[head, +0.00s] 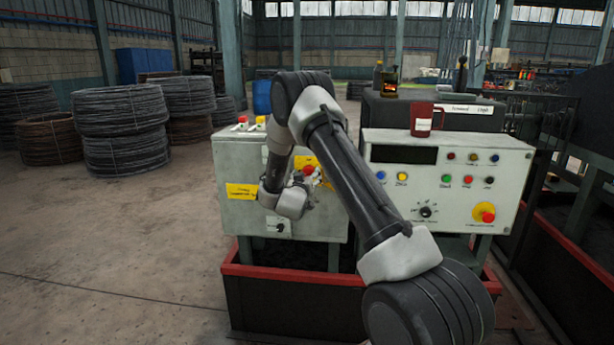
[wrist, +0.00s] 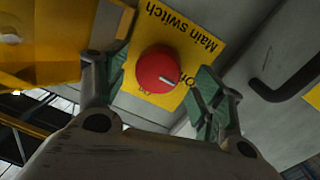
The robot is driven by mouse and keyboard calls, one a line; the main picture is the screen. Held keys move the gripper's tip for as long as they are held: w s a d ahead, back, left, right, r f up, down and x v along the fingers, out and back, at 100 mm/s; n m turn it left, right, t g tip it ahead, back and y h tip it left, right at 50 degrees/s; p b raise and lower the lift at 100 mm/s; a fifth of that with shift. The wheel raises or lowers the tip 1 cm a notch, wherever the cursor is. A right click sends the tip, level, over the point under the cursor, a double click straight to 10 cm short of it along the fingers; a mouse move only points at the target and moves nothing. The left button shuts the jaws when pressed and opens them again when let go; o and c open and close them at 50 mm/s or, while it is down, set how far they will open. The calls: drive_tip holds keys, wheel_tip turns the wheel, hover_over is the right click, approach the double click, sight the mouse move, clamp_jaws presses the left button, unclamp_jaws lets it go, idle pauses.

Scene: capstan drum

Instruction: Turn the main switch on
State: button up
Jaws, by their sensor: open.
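The main switch is a round red knob (wrist: 164,70) with a white mark on its edge, on a yellow plate (wrist: 190,38) lettered "Main switch". The white mark points toward the lettering that begins with "O"; the rest of that word is hidden by a finger. My gripper (wrist: 160,88) is open, its green-padded fingers on either side of the knob, with gaps showing between pads and knob. In the head view the red knob (head: 308,170) shows on the left grey cabinet (head: 232,160), beside my wrist. My arm hides part of that cabinet, and my fingers are hard to make out there.
A black handle (wrist: 287,78) sticks out near the knob in the wrist view. A control panel (head: 400,215) with buttons and a red emergency stop (head: 487,213) stands to the right. A red mug (head: 421,120) sits on top. Wire coils (head: 120,115) stand at left; the floor before them is clear.

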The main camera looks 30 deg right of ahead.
drive_tip(key=shift+x, duration=0.9)
drive_tip(key=c, duration=1)
